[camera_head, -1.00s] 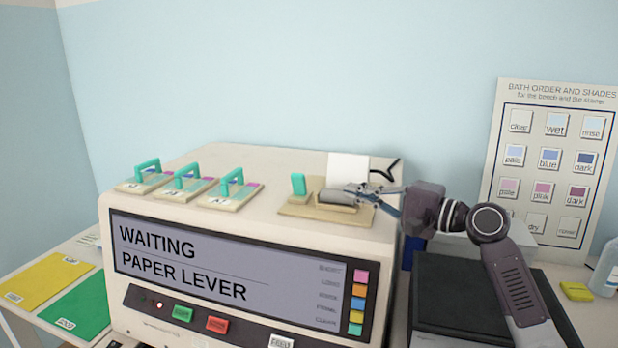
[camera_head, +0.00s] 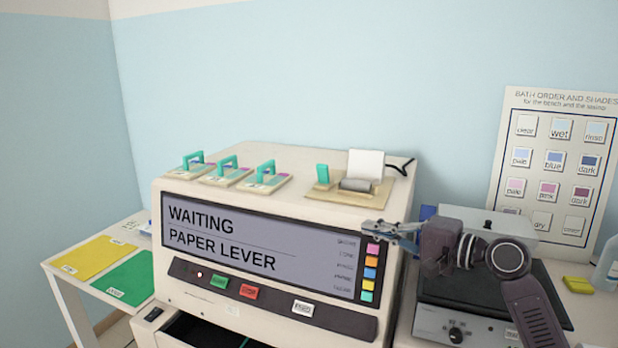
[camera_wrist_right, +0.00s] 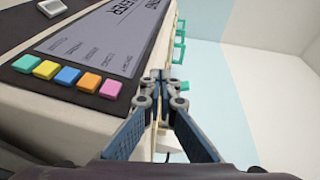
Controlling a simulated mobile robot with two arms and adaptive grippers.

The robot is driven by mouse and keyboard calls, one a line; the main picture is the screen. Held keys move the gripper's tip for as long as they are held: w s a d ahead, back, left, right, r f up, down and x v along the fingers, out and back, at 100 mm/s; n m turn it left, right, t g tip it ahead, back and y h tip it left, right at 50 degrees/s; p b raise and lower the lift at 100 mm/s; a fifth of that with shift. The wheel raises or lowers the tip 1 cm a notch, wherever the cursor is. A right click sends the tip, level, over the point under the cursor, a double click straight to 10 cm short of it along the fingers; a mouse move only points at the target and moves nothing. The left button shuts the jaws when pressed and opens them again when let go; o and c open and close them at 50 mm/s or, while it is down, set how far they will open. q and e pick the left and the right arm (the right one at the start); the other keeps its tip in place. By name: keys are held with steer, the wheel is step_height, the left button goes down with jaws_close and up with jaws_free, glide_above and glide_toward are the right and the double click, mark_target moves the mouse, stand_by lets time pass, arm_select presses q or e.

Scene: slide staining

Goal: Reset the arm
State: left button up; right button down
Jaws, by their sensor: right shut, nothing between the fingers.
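My right gripper (camera_head: 368,228) is shut and empty, in front of the right end of the staining machine's display. It also shows in the right wrist view (camera_wrist_right: 160,76), its fingertips together beside the machine's edge. The machine (camera_head: 400,215) reads "WAITING PAPER LEVER" on its screen (camera_head: 255,240). On its top sit a teal lever (camera_head: 322,174), a grey roller (camera_head: 357,185) and a white paper sheet (camera_head: 366,164) on a tan base (camera_head: 330,194). My left gripper is not in view.
Three teal-handled slide holders (camera_head: 228,175) stand on the machine's top left. A dark-topped grey device (camera_head: 440,320) stands at the right below my arm. Yellow (camera_head: 90,257) and green (camera_head: 125,278) mats lie on the left table. A bath chart (camera_head: 510,150) is at the back right.

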steer(key=s+a+f+n+g+h, duration=0.1)
steer(key=s+f+n+h, duration=0.1)
steer(key=s+f, duration=0.6)
steer(key=s+a+f+n+g+h, duration=0.15)
steer(key=s+f, duration=0.25)
steer(key=f, duration=0.7)
steer(key=s+a+f+n+g+h, duration=0.1)
steer(key=s+f+n+g+h, duration=0.15)
steer(key=s+f, duration=0.55)
steer(key=s+d+f+n+g+h, duration=0.1)
steer(key=s+d+f+n+h, duration=0.3)
steer(key=s, duration=0.8)
steer(key=s+d+f+g+h, duration=0.1)
steer(key=s+d+f+h, duration=0.1)
steer(key=s+d+f, duration=0.65)
steer(key=s+a+f+g, duration=0.1)
steer(key=s+f, duration=0.1)
steer(key=f, duration=1.1)
steer(key=s+a+f+g, duration=0.1)
steer(key=s+f, duration=0.2)
steer(key=f, duration=0.9)
steer(key=s+d+f, duration=0.2)
steer(key=s+f, duration=1.3)
steer(key=s, duration=0.1)
steer(key=shift+s+d+f+g+h, duration=0.25)
steer(key=shift+d+g+h, duration=0.05)
steer(key=shift+g, duration=0.1)
